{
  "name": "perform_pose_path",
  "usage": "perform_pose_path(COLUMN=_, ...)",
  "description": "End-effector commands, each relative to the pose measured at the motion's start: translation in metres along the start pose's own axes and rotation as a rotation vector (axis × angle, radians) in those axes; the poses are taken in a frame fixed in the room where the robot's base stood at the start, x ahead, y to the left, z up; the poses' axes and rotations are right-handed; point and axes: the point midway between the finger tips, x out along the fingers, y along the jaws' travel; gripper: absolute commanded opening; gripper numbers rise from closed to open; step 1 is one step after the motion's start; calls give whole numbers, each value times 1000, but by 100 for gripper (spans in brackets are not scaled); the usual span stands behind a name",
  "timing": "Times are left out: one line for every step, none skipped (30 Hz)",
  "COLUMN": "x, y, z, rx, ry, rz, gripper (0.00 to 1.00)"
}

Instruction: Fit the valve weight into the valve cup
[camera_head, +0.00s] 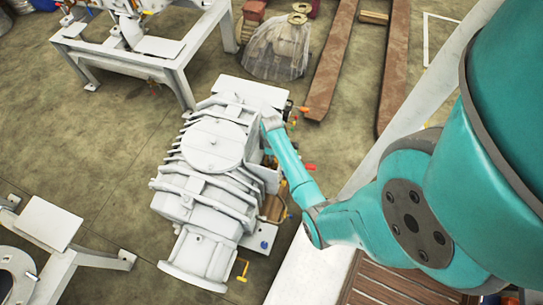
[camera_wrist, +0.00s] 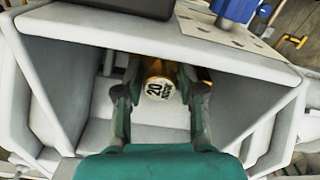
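My gripper (camera_wrist: 159,76) reaches into a pale recess in the wrist view. Its two dark green fingers stand on either side of a brass-coloured round piece, which seems to be the valve weight (camera_wrist: 158,89). Its pale end face, marked "20", faces the camera. The fingers close in on its sides and appear to hold it. More brass (camera_wrist: 205,76) shows just right of the right finger; I cannot tell whether it is the valve cup. No cup opening is visible. In the head view my arm reaches the right side of the white screw vacuum pump (camera_head: 212,145); my fingertips are hidden there.
Pale slanted walls (camera_wrist: 57,85) enclose the fingers on both sides. A blue part (camera_wrist: 233,10) and a yellow handle (camera_wrist: 294,40) lie beyond the recess's top right. A white frame (camera_head: 150,50) stands behind the pump.

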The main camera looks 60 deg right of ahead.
Motion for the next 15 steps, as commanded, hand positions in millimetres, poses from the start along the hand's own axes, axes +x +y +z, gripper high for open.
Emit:
perform_pose_path(x=-4, y=0, z=0, rx=0, ry=1, rz=1, gripper=39)
perform_pose_path(x=-7, y=0, z=0, rx=0, ry=1, rz=2, gripper=39)
perform_pose_path(x=-11, y=1, z=0, rx=0, ry=1, rz=2, gripper=39)
perform_pose_path(x=-16, y=1, z=0, rx=0, ry=1, rz=3, gripper=39)
perform_pose_path(x=-20, y=1, z=0, rx=0, ry=1, rz=3, gripper=39)
perform_pose_path(x=-28, y=1, z=0, rx=0, ry=2, rz=4, gripper=39)
perform_pose_path(x=-34, y=1, z=0, rx=0, ry=2, rz=4, gripper=39)
perform_pose_path(x=-40, y=1, z=-1, rx=0, ry=2, rz=5, gripper=39)
perform_pose_path(x=-49, y=1, z=-1, rx=0, ry=2, rz=5, gripper=39)
perform_pose_path(x=-55, y=1, z=0, rx=0, ry=2, rz=4, gripper=39)
perform_pose_path(x=-61, y=1, z=0, rx=0, ry=2, rz=4, gripper=39)
perform_pose_path(x=-69, y=1, z=0, rx=0, ry=2, rz=4, gripper=39)
perform_pose_path(x=-75, y=1, z=0, rx=0, ry=2, rz=4, gripper=39)
perform_pose_path(x=-80, y=1, z=0, rx=0, ry=1, rz=3, gripper=39)
perform_pose_path(x=-87, y=0, z=0, rx=0, ry=1, rz=3, gripper=39)
